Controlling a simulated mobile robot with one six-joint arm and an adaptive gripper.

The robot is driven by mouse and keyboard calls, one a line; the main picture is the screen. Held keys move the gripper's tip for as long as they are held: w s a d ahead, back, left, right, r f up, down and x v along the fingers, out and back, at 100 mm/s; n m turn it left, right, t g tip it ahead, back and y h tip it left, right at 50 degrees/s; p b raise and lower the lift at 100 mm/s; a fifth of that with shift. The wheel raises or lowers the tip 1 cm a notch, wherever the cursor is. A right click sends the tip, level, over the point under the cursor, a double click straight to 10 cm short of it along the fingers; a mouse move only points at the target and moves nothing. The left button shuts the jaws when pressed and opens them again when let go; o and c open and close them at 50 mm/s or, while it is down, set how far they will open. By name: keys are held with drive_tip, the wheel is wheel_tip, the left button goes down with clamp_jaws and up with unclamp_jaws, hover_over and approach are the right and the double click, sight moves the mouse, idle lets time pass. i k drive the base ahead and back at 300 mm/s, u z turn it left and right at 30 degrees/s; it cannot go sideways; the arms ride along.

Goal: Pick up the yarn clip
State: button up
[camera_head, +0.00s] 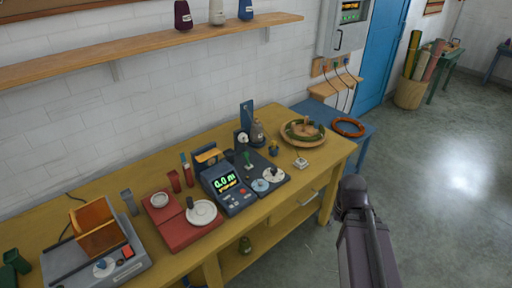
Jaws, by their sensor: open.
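I cannot single out the yarn clip with certainty; several small items on the yellow workbench (140,178) are too small to name. One is a small pale piece (300,163) near the bench's right end, in front of a round wooden tray (289,137) with a green ring in it. Another is a small dark blue and yellow item (273,150) left of that piece. A grey part of my arm rises at the lower right, in front of the floor and clear of the bench top. No gripper fingers show.
A device with a green display (228,187) stands mid-bench beside a dark board with dials (266,178). A red scale (185,222) and a grey machine with an orange holder (97,240) stand left. A blue table (349,146) bears an orange ring (348,127).

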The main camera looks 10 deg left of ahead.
sight(273, 144)
drive_tip(key=u, duration=0.45)
drive_tip(key=i, duration=1)
